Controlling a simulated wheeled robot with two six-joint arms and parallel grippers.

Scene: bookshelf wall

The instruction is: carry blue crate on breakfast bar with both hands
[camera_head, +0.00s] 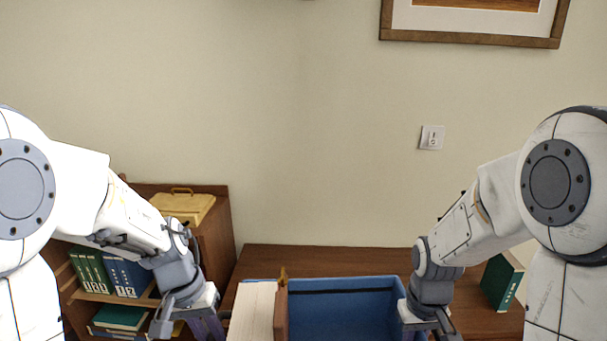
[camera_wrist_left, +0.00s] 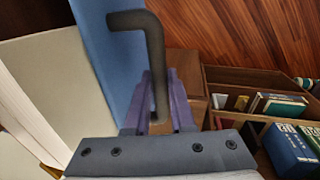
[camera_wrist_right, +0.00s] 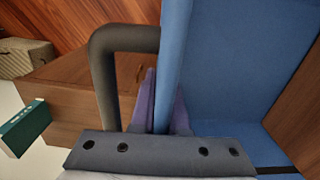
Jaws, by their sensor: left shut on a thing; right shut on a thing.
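The blue crate (camera_head: 345,312) is in front of me at the bottom of the head view, its lower part cut off. A brown board (camera_head: 281,318) and a pale panel-like thing (camera_head: 252,312) stand in its left part. My left gripper (camera_wrist_left: 158,110) is shut on the crate's dark handle (camera_wrist_left: 140,20) at the left side. My right gripper (camera_wrist_right: 163,108) is shut on the blue side wall (camera_wrist_right: 172,60), one finger on each side, with the other dark handle (camera_wrist_right: 105,60) beside it. The crate's underside is hidden.
A brown wooden top (camera_head: 330,258) lies behind the crate against the wall. A green book (camera_head: 502,281) stands on it at the right. A bookcase (camera_head: 215,232) with green and blue books is at the left, a yellow case (camera_head: 183,206) on top.

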